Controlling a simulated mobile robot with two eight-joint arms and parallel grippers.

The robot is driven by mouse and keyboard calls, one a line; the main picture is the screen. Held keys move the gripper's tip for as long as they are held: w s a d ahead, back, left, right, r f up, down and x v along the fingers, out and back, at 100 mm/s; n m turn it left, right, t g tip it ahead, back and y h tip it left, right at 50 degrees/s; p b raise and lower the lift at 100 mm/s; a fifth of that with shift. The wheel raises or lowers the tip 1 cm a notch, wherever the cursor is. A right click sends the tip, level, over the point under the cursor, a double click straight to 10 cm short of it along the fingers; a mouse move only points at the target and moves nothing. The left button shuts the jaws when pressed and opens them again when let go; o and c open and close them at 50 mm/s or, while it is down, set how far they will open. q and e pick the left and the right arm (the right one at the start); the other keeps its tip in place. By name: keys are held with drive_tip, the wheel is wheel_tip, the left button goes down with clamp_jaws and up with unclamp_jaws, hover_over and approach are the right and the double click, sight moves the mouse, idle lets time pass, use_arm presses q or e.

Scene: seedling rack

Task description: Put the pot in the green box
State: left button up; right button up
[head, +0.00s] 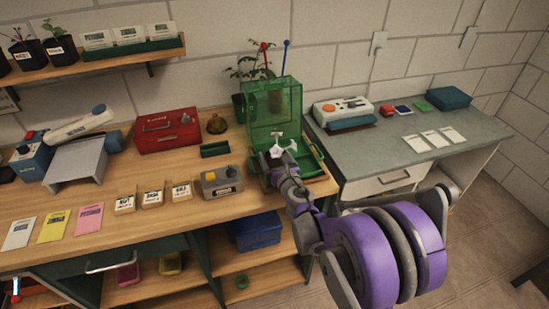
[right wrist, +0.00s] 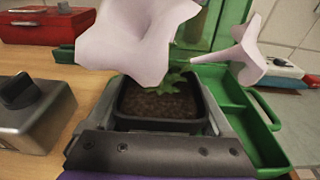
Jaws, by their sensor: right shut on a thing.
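The pot (right wrist: 165,126) is dark and square, with soil and a small green plant; large white petals hang close to the right wrist camera. My right gripper (right wrist: 155,112) is shut on the pot, a grey finger on each side. In the head view my right gripper (head: 280,158) is at the front of the green box and hides the pot; the white flower shows there. The green box (head: 272,108) is see-through, with its upper part standing up and a low tray (right wrist: 272,150) to the right of the pot. I cannot tell whether the pot touches it. My left gripper is out of view.
A small dark green tray (head: 215,149) and a red case (head: 167,131) lie farther left. A grey-green desk (head: 390,150) stands to the right. Two rods, red and blue, rise behind the box.

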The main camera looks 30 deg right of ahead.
drive_tip(key=shift+f, duration=0.3)
drive_tip(key=shift+f, duration=0.15)
drive_tip(key=o, duration=1.3)
